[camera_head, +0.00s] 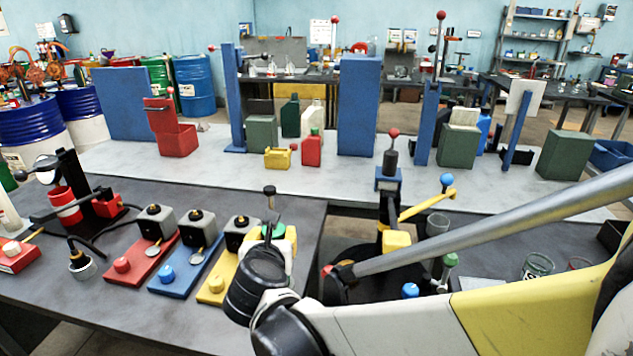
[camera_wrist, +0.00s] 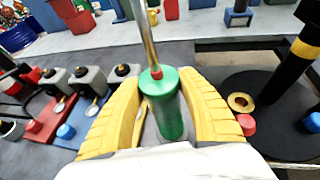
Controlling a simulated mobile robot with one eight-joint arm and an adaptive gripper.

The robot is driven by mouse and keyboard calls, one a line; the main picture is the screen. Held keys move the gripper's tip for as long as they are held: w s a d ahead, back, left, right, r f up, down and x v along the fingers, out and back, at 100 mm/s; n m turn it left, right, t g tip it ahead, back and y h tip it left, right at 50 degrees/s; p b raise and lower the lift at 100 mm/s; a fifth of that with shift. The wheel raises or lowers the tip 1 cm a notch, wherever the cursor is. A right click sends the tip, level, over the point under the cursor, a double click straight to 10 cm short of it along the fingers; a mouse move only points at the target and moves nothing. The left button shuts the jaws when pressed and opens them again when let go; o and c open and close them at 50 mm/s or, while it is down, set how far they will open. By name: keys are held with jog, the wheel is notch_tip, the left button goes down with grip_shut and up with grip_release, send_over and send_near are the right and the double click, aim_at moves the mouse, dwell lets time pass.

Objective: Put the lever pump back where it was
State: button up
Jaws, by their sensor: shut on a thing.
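The lever pump, a green cylinder (camera_wrist: 172,105) with a red button and a metal rod rising from its top, stands between the yellow fingers of my gripper (camera_wrist: 160,112) in the wrist view. The fingers close on it from both sides. In the head view my gripper (camera_head: 272,236) is above the far right edge of the near bench, by the yellow base plate (camera_head: 214,289). There the rod with its black knob (camera_head: 270,190) shows above the gripper. The pump's lower end is hidden by my wrist, so I cannot tell whether it touches anything.
Grey blocks with gauges stand on red (camera_head: 140,260), blue (camera_head: 178,272) and yellow plates left of my gripper. A round black base (camera_wrist: 285,95) with a black post, brass ring (camera_wrist: 240,102) and red knob (camera_wrist: 246,124) stands to its right. A pale bench (camera_head: 310,170) with blue panels lies behind.

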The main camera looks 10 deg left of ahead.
jog(key=o, duration=1.3)
jog(key=shift+o, duration=0.2)
jog(key=shift+r, duration=0.15)
jog(key=p+v, duration=0.4)
jog(key=v, duration=0.8)
jog(key=shift+r+p, duration=0.2)
jog(key=shift+p, duration=0.15)
jog(key=shift+s+d, duration=0.1)
